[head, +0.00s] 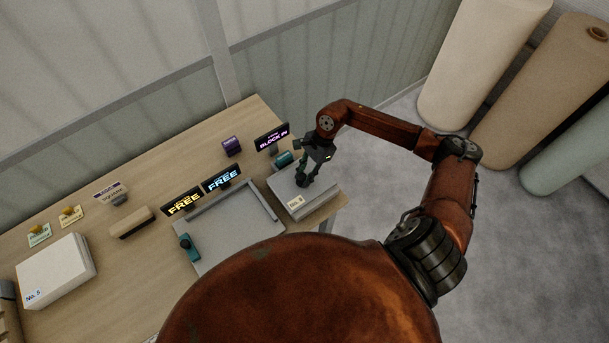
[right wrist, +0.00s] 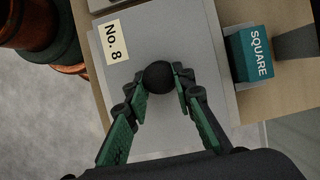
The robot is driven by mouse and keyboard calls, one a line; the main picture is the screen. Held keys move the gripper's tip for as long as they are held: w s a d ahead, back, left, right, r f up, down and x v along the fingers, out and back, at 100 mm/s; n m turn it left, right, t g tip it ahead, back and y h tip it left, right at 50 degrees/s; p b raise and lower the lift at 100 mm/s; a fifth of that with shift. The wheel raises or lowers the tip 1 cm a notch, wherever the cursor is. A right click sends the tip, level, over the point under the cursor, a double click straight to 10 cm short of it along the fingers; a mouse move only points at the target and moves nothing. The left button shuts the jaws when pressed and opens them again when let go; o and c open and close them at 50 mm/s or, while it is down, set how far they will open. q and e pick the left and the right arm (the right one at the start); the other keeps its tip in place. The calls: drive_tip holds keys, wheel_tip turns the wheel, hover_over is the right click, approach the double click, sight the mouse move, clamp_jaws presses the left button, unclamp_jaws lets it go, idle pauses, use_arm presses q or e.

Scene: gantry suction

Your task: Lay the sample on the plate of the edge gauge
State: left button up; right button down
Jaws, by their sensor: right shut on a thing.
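A grey slab labelled No. 8 (head: 314,201) lies at the right end of the table and fills the middle of the right wrist view (right wrist: 185,35). A black ball knob (right wrist: 158,75) stands on it. My right gripper (head: 303,183) is over this slab, its fingers (right wrist: 160,88) shut on the knob from both sides. I cannot tell whether the slab is lifted. The edge gauge's grey plate (head: 232,232), with a raised rim, lies just left of it and is bare in its visible part. My body hides its near part. My left gripper is out of view.
Two FREE signs (head: 203,191) stand behind the plate; a teal knob piece (head: 186,246) is at its left. A teal SQUARE block (right wrist: 250,55), a purple block (head: 231,146) and a BLOCK IN sign (head: 272,138) stand behind. A white No. 5 stack (head: 56,270) is far left.

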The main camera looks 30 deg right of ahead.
drive_tip(key=c, duration=1.6)
unclamp_jaws()
drive_tip(key=v, duration=1.2)
